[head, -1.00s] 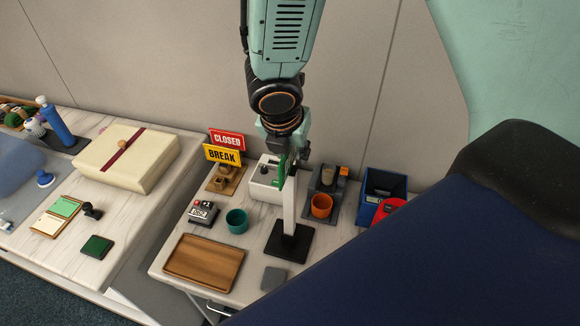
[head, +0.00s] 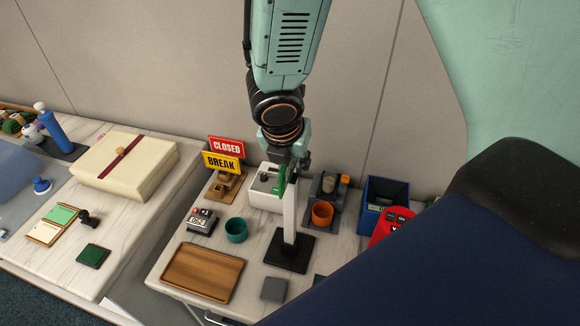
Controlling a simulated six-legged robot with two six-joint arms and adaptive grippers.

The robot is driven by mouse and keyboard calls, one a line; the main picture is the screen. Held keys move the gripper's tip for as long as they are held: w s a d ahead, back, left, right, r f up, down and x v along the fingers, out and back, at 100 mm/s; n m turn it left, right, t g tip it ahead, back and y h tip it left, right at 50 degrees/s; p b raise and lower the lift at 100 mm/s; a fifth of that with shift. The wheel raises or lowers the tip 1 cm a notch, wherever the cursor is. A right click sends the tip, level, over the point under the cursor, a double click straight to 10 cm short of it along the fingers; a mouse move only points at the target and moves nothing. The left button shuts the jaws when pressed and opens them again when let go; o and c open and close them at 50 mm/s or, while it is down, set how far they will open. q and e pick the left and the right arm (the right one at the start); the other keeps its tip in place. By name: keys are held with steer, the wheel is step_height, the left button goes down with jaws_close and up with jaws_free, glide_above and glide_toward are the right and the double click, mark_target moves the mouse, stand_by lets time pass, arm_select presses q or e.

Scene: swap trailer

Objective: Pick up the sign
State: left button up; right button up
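A red CLOSED sign (head: 227,146) and a yellow BREAK sign (head: 222,163) stand one behind the other in a wooden holder (head: 221,186) at the back of the table. A narrow green piece (head: 282,179), possibly another sign seen nearly edge-on, is at the top of a white post (head: 289,215) on a black base (head: 290,250). My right gripper (head: 292,167) points down at the post top, right by the green piece. Its fingers are small and overlap the post, so I cannot tell whether they touch or grip anything. My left gripper is out of view.
A white box (head: 264,197) stands just behind the post. A teal cup (head: 236,230), an orange cup (head: 322,213), a wooden tray (head: 203,272) and a blue bin (head: 382,200) surround it. My dark blue body covers the lower right.

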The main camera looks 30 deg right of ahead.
steer(key=shift+s+r, duration=0.1)
steer(key=shift+s, duration=0.05)
steer(key=shift+c, duration=0.3)
jaws_close()
steer(key=shift+r+p, duration=0.3)
steer(key=shift+p, duration=0.05)
step_height(320, 180, up, 8)
steer(key=p, duration=0.5)
steer(key=shift+r, duration=0.9)
